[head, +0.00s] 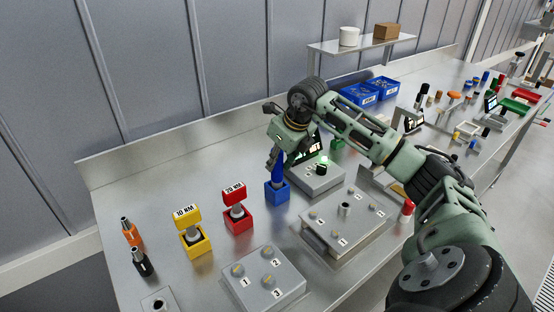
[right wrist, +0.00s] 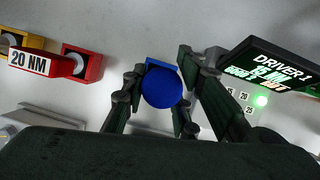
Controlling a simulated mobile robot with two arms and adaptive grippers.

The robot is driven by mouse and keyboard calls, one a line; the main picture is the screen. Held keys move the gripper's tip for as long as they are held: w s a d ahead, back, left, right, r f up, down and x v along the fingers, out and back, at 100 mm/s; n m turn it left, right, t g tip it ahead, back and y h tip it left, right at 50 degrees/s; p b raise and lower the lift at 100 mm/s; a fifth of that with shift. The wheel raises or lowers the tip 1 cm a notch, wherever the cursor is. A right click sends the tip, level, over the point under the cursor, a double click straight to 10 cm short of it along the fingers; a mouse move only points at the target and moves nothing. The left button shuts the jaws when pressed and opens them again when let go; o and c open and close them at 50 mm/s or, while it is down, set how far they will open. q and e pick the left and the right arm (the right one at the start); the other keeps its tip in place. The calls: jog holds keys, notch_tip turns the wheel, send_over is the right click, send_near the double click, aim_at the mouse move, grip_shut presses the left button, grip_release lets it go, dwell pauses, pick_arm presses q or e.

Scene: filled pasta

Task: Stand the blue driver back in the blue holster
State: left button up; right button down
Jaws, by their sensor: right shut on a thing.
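The blue driver (head: 278,174) stands about upright at the blue holster (head: 277,193) on the steel bench. Its lower end meets the holster top; how deep it sits inside I cannot tell. My right gripper (head: 275,160) is shut on the driver's upper part from above. In the right wrist view the driver's round blue end (right wrist: 162,88) sits between the two fingers and hides most of the holster (right wrist: 158,64) beneath it. My left gripper is not in view.
Red (head: 238,218) and yellow (head: 194,240) holsters with drivers stand left of the blue one. A grey box with a display (head: 316,180) and lit green light is close on the right. Grey numbered blocks (head: 262,278) lie in front. Orange and black drivers (head: 132,233) stand far left.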

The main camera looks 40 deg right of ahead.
jog(key=shift+f, duration=0.3)
dwell(0.4)
jog(key=c, duration=1.4)
grip_release()
jog(key=shift+o, duration=0.3)
jog(key=shift+f, duration=0.1)
jog(key=shift+s+r, duration=0.15)
jog(key=shift+r, duration=0.2)
jog(key=v, duration=1.1)
jog(key=shift+r, duration=0.25)
